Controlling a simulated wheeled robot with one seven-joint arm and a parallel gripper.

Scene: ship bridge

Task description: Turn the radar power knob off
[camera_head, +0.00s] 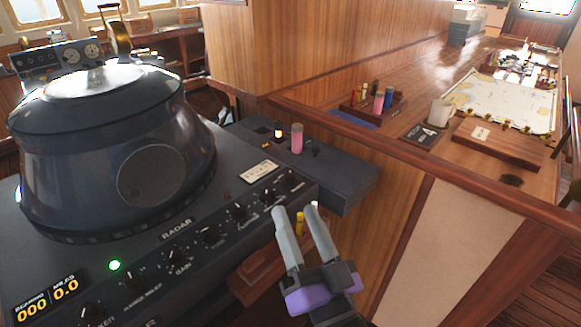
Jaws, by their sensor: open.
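The radar console (140,240) fills the left side, with a row of small dark knobs along its sloped front edge. A knob (176,254) sits by the GAIN label and another knob (134,278) by the range label. More knobs run to the right, including a far-right knob (290,180). The labels there are too small to read, so I cannot tell which is the power knob. A green light (114,265) is lit. My gripper (296,210) is open and empty, its fingers pointing up the picture, just in front of the console's right end.
The radar's round hood (105,150) rises behind the knobs. A pink cylinder (297,138) stands on the side ledge. A wooden chart table (480,170) with a mug (441,112) and chart (500,100) lies to the right. Open floor shows at lower right.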

